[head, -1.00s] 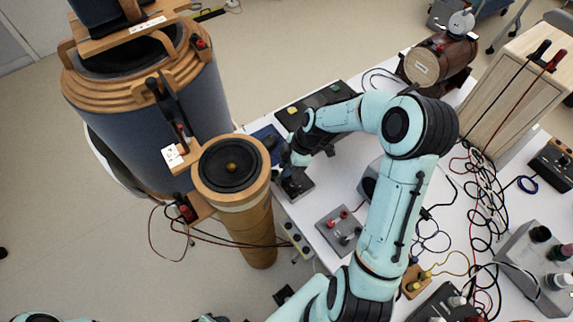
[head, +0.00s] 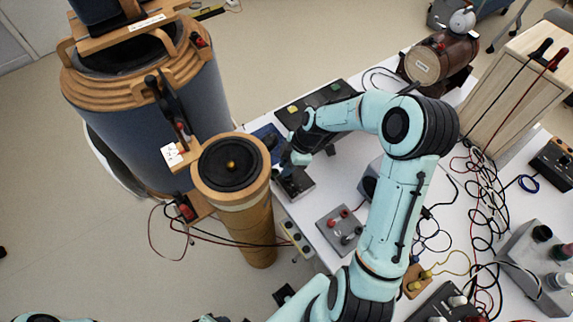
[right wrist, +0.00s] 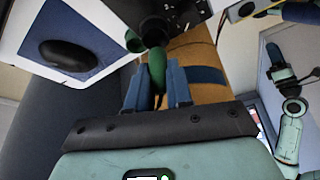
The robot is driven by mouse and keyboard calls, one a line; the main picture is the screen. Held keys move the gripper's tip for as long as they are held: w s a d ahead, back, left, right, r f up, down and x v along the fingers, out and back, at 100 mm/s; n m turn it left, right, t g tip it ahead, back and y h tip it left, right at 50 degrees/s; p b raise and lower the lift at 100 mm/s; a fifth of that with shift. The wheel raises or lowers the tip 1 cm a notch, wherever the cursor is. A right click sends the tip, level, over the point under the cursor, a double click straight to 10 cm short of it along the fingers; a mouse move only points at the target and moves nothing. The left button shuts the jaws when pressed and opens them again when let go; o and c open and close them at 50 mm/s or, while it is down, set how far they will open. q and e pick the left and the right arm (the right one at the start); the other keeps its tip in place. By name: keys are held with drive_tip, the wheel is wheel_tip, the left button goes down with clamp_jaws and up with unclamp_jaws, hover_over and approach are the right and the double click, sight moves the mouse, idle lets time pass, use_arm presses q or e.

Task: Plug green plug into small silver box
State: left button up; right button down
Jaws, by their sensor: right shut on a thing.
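My right gripper (right wrist: 156,88) has its blue fingers shut on the green plug (right wrist: 157,65) in the right wrist view. The plug's tip is close to a black round post, with another green piece beside it; I cannot tell whether they touch. In the head view my right gripper (head: 297,161) is low over a small dark grey box (head: 297,187) near the table's left edge, and the plug is hidden there. A small silver box with several round sockets (head: 297,238) stands at the table's front-left edge. My left gripper's fingers do not show.
A wooden column with a black speaker on top (head: 232,165) stands close to the table's left edge. A large blue speaker (head: 150,110) is behind it. Loose cables (head: 478,215) cover the table's right side.

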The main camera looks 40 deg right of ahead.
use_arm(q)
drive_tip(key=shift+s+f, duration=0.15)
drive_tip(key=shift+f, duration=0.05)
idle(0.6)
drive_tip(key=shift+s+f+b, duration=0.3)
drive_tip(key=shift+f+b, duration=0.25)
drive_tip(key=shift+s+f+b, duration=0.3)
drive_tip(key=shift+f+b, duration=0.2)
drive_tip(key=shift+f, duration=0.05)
use_arm(e)
drive_tip(key=shift+f, duration=1.35)
drive_tip(key=c, duration=0.5)
unclamp_jaws()
drive_tip(key=shift+c, duration=0.2)
drive_tip(key=shift+r, duration=0.1)
drive_tip(key=shift+w+r+p, duration=0.1)
drive_tip(key=shift+r+p, duration=1.2)
drive_tip(key=shift+r, duration=1.2)
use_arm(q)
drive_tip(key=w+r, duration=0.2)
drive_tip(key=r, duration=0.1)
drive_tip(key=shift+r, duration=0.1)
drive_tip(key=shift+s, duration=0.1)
use_arm(e)
drive_tip(key=shift+f, duration=0.1)
